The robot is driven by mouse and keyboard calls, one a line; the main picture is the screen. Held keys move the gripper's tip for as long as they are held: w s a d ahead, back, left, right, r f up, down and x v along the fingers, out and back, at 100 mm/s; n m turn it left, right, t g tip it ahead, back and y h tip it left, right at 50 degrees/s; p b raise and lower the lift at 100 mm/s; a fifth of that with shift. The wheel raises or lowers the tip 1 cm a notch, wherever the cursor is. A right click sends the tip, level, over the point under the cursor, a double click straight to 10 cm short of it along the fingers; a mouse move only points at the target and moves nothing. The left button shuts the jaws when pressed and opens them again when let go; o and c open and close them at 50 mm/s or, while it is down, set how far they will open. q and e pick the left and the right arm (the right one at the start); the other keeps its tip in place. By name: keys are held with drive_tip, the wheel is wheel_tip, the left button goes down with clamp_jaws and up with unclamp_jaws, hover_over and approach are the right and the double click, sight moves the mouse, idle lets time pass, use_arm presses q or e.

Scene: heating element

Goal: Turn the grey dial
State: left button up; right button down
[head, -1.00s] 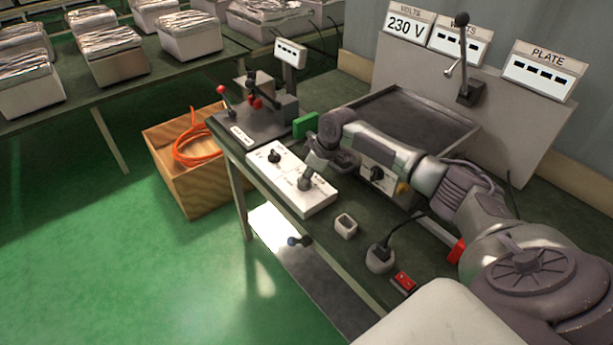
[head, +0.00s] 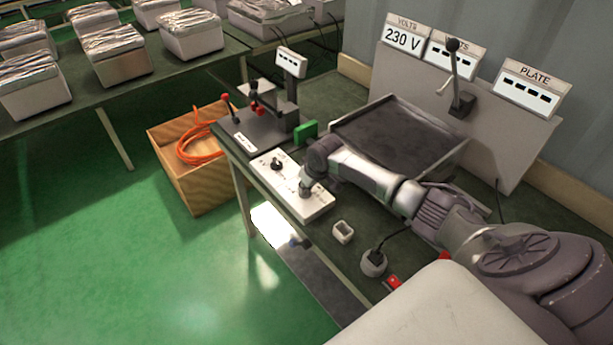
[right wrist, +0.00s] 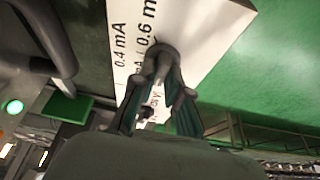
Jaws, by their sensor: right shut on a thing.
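The white box (head: 318,206) with printed scales lies on the dark green bench. The grey dial (head: 304,189) is on its near half. My right gripper (head: 307,180) is over this end of the box, its fingers mostly hidden by the wrist in the head view. In the right wrist view the two fingers (right wrist: 160,85) are closed around the grey dial (right wrist: 163,52), beside the printed "0.4 mA" and "0.6 m" marks. A black dial (head: 276,164) sits on the far half of the box, apart from my gripper. My left gripper is not in view.
A small white square cup (head: 343,232), a round socket with a black plug (head: 374,262) and a red switch (head: 394,283) are at the bench's near edge. A dark hot plate (head: 400,135) lies behind my arm. A lever device (head: 250,125) stands beyond the box.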

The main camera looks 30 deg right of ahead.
drive_tip(key=m+p, duration=0.1)
drive_tip(key=m+h+p, duration=0.1)
drive_tip(key=shift+a+r+m, duration=0.15)
drive_tip(key=shift+r+m, duration=0.1)
drive_tip(key=shift+m, duration=0.05)
drive_tip(key=shift+f+m+h+p, duration=0.15)
drive_tip(key=shift+m+h+p, duration=0.35)
drive_tip(key=shift+m+p, duration=0.6)
drive_tip(key=shift+m, duration=0.4)
drive_tip(key=c, duration=1.2)
unclamp_jaws()
drive_tip(key=shift+o, duration=0.2)
drive_tip(key=v, duration=1.2)
drive_tip(key=shift+w, duration=0.2)
drive_tip(key=shift+a, duration=0.1)
